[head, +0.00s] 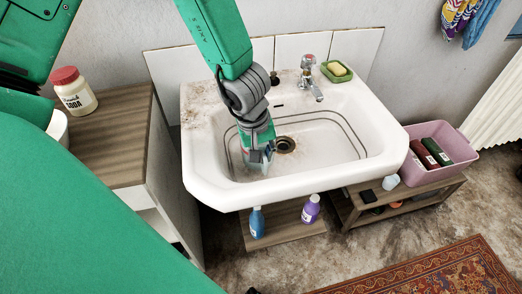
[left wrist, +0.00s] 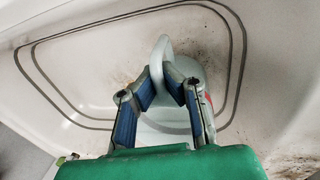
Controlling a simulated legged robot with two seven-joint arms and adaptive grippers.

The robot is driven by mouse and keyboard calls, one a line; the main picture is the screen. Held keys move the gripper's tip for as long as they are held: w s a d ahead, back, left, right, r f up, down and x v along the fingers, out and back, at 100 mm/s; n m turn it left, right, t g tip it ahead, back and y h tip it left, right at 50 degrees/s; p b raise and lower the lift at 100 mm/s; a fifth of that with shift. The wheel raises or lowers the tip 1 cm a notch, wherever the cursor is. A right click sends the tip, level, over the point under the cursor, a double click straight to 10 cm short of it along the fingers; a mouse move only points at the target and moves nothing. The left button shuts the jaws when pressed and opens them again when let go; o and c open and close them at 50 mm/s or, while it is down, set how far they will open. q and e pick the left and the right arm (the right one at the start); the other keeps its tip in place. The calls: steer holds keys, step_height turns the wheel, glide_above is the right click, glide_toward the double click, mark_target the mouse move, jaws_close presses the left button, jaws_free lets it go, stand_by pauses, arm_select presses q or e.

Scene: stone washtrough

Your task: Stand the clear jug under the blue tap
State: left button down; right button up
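The clear jug, pale and see-through, shows in the left wrist view (left wrist: 190,66) with its looped handle between my fingers. My left gripper (left wrist: 163,82) closes on that handle, its blue-padded fingers partly hiding the jug's body. In the head view my left gripper (head: 262,160) reaches down into the basin, left of the drain; the jug is hardly distinguishable there. A chrome tap (head: 308,68) with a reddish cap stands at the back rim, right of my arm. A small dark fitting (head: 274,78) is beside my wrist. No blue marking is clear. My right gripper is out of view.
The white basin (head: 377,145) has free room right of the drain (head: 285,145). A green soap dish (head: 338,72) sits on its back right rim. A wooden cabinet (head: 120,140) with a soda jar (head: 75,92) stands left. A pink tub (head: 455,148) stands right.

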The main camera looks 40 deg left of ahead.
arm_select(q)
steer(key=shift+d+f+b, duration=0.1)
steer(key=shift+f+b, duration=0.4)
steer(key=shift+f, duration=0.35)
steer(key=a+p, duration=0.1)
steer(key=w+p, duration=0.1)
steer(key=a+p, duration=0.1)
steer(key=shift+w+a+f, duration=0.25)
steer(key=shift+w+a, duration=0.1)
steer(key=p, duration=0.1)
steer(key=w+a+p, duration=0.1)
steer(key=p, duration=0.1)
steer(key=shift+w+f, duration=0.1)
steer(key=shift+w, duration=0.15)
steer(key=shift+w+a+f, duration=0.1)
steer(key=shift+a+f, duration=0.05)
steer(key=shift+a, duration=0.15)
steer(key=shift+a+f, duration=0.1)
steer(key=shift+a, duration=0.1)
steer(key=shift+d+f, duration=0.15)
steer(key=c, duration=1)
jaws_free()
